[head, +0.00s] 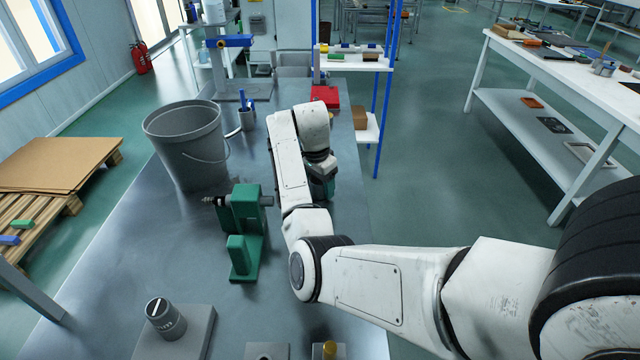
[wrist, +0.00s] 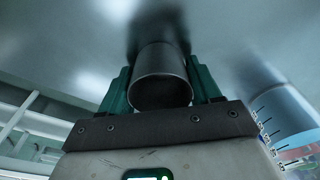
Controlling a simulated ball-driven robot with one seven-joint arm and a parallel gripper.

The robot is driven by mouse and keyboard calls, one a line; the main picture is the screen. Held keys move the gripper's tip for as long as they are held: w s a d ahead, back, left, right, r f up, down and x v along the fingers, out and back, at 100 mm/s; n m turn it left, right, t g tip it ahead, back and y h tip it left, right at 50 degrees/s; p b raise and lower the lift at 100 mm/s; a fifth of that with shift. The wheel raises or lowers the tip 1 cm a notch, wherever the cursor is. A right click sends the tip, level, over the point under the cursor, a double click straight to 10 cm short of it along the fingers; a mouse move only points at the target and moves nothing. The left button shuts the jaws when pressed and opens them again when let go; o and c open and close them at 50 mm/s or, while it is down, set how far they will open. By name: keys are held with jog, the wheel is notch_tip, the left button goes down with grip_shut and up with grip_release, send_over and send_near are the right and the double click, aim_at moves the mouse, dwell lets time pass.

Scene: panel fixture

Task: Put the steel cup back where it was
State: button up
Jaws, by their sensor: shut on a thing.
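The steel cup (wrist: 160,75) is a dark grey metal cylinder with a round rim, seen close up in the wrist view. My gripper (wrist: 160,90) has its green fingers on both sides of the cup and is shut on it. The grey metal table top (wrist: 75,40) fills the background there. In the head view my gripper (head: 325,187) is over the right part of the metal table (head: 190,275), partly behind my arm. The cup cannot be made out in that view, and whether it touches the table is unclear.
A grey block with a round cylinder (head: 166,318) is at the front left.

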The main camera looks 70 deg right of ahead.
jog(key=o, duration=1.1)
jog(key=shift+f, duration=0.1)
notch_tip(320, 180, up, 12)
jog(key=a+p, duration=0.1)
jog(key=shift+w+a+p, duration=0.15)
jog(key=shift+w+p, duration=0.15)
jog(key=shift+s, duration=0.1)
